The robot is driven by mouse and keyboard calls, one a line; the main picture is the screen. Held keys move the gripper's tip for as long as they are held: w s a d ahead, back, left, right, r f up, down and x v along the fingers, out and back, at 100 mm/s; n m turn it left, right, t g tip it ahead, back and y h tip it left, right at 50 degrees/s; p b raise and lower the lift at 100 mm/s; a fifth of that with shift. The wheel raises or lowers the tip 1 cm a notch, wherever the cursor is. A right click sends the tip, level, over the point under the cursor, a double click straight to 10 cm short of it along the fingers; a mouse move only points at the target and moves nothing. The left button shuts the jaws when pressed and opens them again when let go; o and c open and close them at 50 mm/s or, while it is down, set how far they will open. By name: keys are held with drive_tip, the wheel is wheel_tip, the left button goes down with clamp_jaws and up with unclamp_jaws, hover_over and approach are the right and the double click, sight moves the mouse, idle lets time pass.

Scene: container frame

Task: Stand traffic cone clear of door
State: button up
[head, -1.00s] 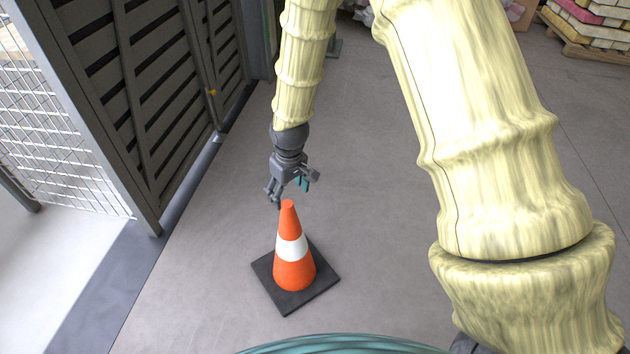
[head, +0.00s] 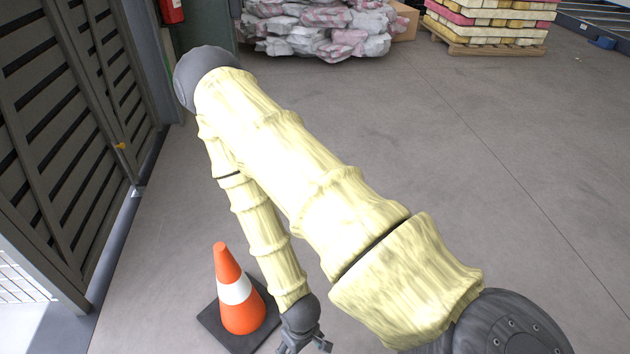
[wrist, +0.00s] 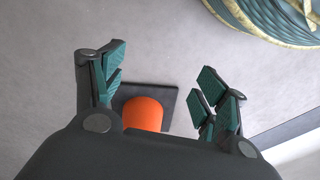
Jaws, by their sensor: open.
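The orange traffic cone (head: 240,312) with a white band stands upright on its square black base (head: 212,328) at the lower left of the head view. The dark slatted door (head: 75,130) is to its left, with bare floor between them. My gripper (head: 303,346) is at the bottom edge, right of the cone and apart from it. In the wrist view my gripper (wrist: 162,82) is open and empty. The cone (wrist: 145,113) shows between and below the fingers there, partly hidden by the gripper body. Part of its black base (wrist: 168,98) shows beside it.
Wrapped sacks (head: 320,25) lie at the back, beside a loaded pallet (head: 490,25). A red extinguisher (head: 172,10) hangs at the back left. Wire mesh (head: 18,285) shows at the lower left. The grey floor (head: 500,180) on the right is clear.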

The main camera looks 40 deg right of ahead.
drive_tip(key=s, duration=0.5)
drive_tip(key=shift+d+f, duration=0.35)
drive_tip(key=shift+d, duration=0.05)
